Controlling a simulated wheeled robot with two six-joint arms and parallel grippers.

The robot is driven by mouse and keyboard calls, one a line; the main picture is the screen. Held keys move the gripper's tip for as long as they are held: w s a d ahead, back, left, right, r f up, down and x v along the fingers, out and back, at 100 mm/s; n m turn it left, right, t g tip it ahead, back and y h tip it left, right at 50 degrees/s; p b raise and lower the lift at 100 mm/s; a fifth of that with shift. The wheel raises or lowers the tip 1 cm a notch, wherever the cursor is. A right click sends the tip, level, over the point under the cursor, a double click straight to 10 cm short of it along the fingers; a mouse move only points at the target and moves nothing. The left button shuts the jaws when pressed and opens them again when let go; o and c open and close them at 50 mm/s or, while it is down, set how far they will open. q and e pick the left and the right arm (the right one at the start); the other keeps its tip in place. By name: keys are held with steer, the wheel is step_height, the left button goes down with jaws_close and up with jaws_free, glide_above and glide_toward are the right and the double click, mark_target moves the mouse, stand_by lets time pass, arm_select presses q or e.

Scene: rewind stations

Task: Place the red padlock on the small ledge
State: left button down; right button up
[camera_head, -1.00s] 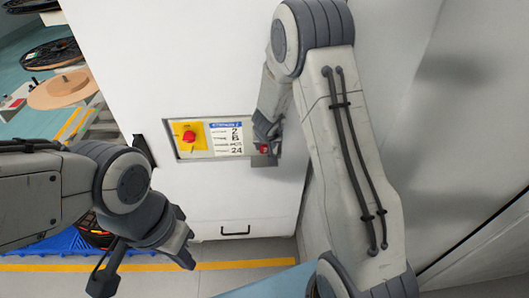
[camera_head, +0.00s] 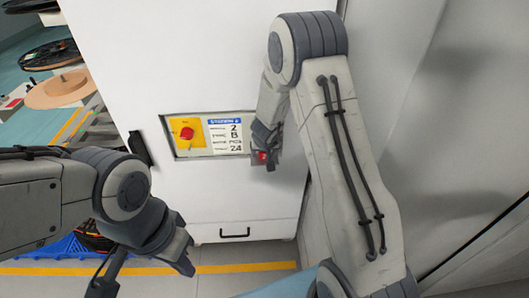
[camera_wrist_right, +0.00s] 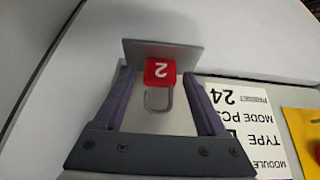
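The red padlock (camera_head: 261,157) is at the small grey ledge (camera_head: 276,160) on the white cabinet, to the right of the label panel. In the right wrist view the padlock (camera_wrist_right: 160,71) shows a white 2, upside down, and its shackle points toward my gripper. Its body appears to rest on the ledge (camera_wrist_right: 185,54). My right gripper (camera_wrist_right: 158,75) is open, with one finger on each side of the padlock and a visible gap at both sides. In the head view my right gripper (camera_head: 264,146) is just above it. My left gripper (camera_head: 143,273) is open and empty at the lower left.
A panel with a yellow plate and red knob (camera_head: 186,133) and a station label (camera_head: 225,135) is beside the ledge. A black handle (camera_head: 235,235) is lower on the cabinet. A wall is close on the right.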

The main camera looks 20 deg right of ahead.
steer(key=shift+s+r+p, duration=0.1)
steer(key=shift+r+p, duration=0.2)
steer(key=shift+r, duration=0.2)
steer(key=p+v, duration=0.6)
steer(key=v, duration=0.5)
steer(key=s+a+r+n+g+y, duration=0.1)
steer(key=s+a+r+n+y, duration=0.1)
steer(key=s+a+r, duration=0.45)
steer(key=s+a+r+n+y, duration=0.1)
steer(key=s+a+n+y, duration=0.2)
steer(key=a, duration=0.7)
steer(key=s+a+r+n+g, duration=0.2)
steer(key=s, duration=0.4)
steer(key=s+a+r+n+g, duration=0.1)
steer(key=s+a, duration=0.1)
steer(key=s, duration=0.5)
steer(key=s+d+r+n+g+h, duration=0.1)
steer(key=s+d, duration=0.3)
steer(key=s, duration=0.4)
steer(key=shift+s+d+r+n+g+h, duration=0.15)
steer(key=shift+s+r+n+g+h, duration=0.2)
steer(key=shift+n+h, duration=0.3)
steer(key=shift+f, duration=0.1)
